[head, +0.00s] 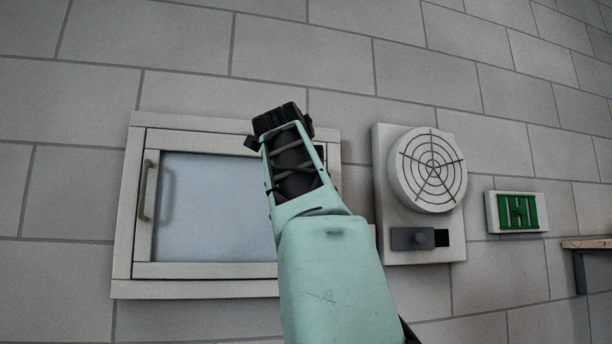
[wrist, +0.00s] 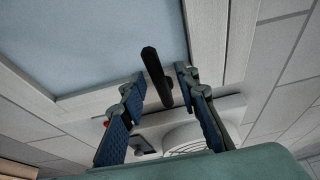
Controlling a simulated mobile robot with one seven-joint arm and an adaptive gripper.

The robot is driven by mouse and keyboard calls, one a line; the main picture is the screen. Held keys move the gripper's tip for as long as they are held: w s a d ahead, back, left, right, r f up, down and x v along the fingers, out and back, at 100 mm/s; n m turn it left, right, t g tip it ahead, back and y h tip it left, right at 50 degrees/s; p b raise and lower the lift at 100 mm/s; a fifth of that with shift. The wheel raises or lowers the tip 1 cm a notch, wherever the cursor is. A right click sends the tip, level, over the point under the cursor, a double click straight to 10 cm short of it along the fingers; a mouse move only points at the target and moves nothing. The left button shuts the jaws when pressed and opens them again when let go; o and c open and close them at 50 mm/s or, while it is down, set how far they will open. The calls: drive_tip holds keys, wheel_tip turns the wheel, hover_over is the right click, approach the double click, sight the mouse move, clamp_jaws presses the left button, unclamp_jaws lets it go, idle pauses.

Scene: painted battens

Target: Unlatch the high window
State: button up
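The high window (head: 215,190) is a white frame with a pale blue-grey pane on the wall, and its sash looks closed. A grey pull handle (head: 148,190) is on its left side. My gripper (head: 282,120) is in front of the window's upper right part and hides that side. In the wrist view my gripper (wrist: 160,84) is open, with a blue-padded finger on each side of a dark bar-shaped latch handle (wrist: 155,70). The bar stands at the frame's edge beside the pane (wrist: 95,35). I cannot tell whether either finger touches it.
A small red spot (wrist: 106,124) shows beside the left finger.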

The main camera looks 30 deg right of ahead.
drive_tip(key=shift+v, duration=2.85)
